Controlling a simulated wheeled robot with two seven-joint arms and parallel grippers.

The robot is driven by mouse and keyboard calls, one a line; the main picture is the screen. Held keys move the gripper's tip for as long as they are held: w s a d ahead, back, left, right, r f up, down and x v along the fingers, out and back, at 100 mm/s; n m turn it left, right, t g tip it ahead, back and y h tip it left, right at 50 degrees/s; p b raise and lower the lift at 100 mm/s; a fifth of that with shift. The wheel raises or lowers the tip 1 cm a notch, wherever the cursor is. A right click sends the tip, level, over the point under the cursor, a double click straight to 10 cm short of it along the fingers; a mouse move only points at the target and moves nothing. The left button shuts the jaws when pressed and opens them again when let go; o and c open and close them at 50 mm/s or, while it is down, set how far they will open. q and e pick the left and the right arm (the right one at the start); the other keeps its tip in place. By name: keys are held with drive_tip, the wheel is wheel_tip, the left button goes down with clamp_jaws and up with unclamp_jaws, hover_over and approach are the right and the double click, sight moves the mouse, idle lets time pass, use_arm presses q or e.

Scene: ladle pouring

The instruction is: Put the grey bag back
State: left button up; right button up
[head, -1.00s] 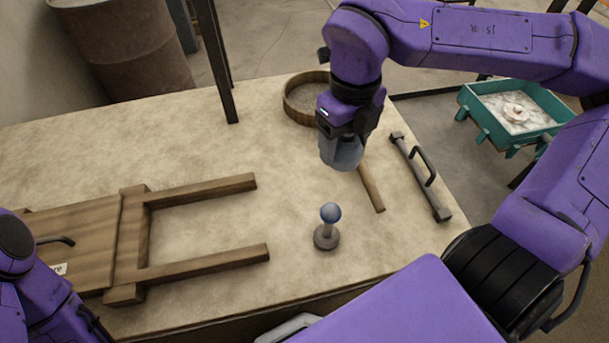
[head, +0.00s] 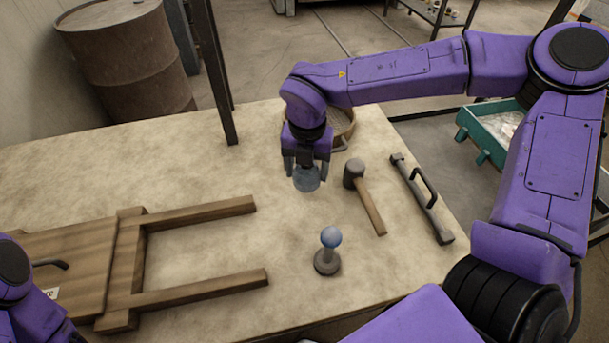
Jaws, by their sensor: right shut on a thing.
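The grey bag (head: 307,182) is a small blue-grey lump. It is between the fingers of my right gripper (head: 305,168), which points down and is shut on it. The bag's upper part is hidden by the gripper.
A wooden frame (head: 190,215) lies on the left. A dark post (head: 222,100) rises behind.

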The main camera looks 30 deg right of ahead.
sight(305, 178)
drive_tip(key=shift+w+f, duration=0.2)
drive_tip(key=shift+f, duration=0.8)
drive_tip(key=shift+w+f, duration=0.15)
drive_tip(key=shift+f, duration=0.8)
drive_tip(key=shift+a+f, duration=0.1)
drive_tip(key=o, duration=1.1)
drive_tip(key=shift+c, duration=0.2)
wheel_tip(305, 178, up, 12)
drive_tip(key=shift+r, duration=0.2)
